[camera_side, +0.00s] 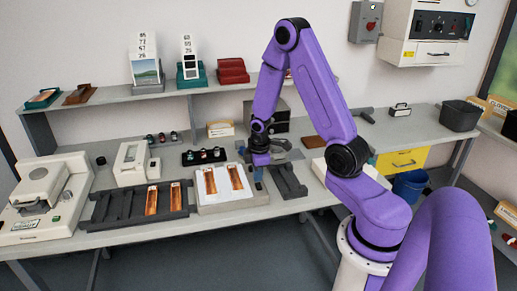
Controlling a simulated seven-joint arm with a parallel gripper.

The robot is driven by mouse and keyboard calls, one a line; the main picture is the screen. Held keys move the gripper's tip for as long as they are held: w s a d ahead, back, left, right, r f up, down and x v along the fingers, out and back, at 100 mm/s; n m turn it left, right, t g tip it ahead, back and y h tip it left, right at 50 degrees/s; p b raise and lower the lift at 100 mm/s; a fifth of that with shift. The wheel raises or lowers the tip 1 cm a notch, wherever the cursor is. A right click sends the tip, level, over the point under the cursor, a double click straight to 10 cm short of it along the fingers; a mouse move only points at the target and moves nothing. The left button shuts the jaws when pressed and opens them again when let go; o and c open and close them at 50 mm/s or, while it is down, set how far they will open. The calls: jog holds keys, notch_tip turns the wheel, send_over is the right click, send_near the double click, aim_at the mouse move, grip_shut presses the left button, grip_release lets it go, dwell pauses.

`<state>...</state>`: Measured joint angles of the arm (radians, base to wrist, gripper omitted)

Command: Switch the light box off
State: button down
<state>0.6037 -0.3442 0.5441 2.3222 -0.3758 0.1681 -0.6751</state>
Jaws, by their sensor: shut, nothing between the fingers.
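The light box (226,206) is a pale, low box on the bench with a bright white top. Two orange-brown film strips (236,178) lie on that top. My gripper (258,181) points down at the right edge of the light box, close beside it. Its fingers are shut with nothing held. I cannot tell whether it touches the box. The light box's switch is not clearly visible; the gripper may cover it.
A dark rack with film strips (110,208) sits left of the light box. A dark grooved tray (288,181) lies just right of my gripper. A beige machine (45,200) stands far left. A shelf (110,97) runs behind. A blue bin (410,186) stands at right.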

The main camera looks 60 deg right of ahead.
aim_at(258, 184)
notch_tip(258, 184, up, 11)
jog(key=shift+s+a, duration=0.4)
dwell(0.4)
jog(key=shift+d+r, duration=0.15)
jog(key=shift+d, duration=0.25)
jog(key=f, duration=0.9)
jog(key=w+d+f, duration=0.1)
jog(key=f, duration=0.4)
jog(key=shift+w+d, duration=0.1)
